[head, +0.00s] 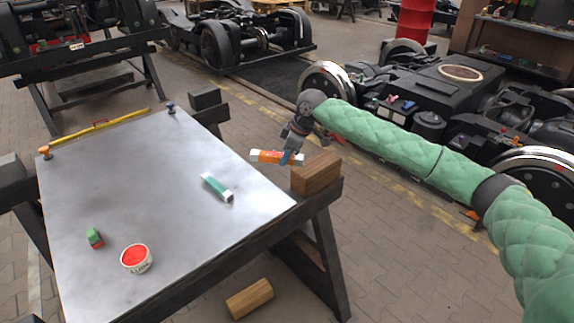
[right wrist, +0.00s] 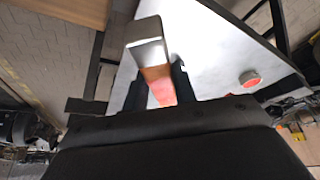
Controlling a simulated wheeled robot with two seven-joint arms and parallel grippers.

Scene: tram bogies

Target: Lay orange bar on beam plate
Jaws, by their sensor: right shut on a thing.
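An orange bar with white ends (head: 268,156) is held in my right gripper (head: 291,157). The bar also shows in the right wrist view (right wrist: 158,80), between the dark fingers. In the head view it appears just beyond the right edge of the large grey metal plate (head: 140,190), next to a wooden block (head: 316,172). The plate lies on dark trestle beams and looks like the beam plate. How high the bar is above it is hard to tell. My left gripper is not in view.
On the plate are a teal bar with white ends (head: 217,187), a red-topped round tin (head: 136,258), a green and red block (head: 95,238) and a yellow strip (head: 100,127) along the back edge. The plate's middle is clear. Bogies (head: 440,90) stand behind.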

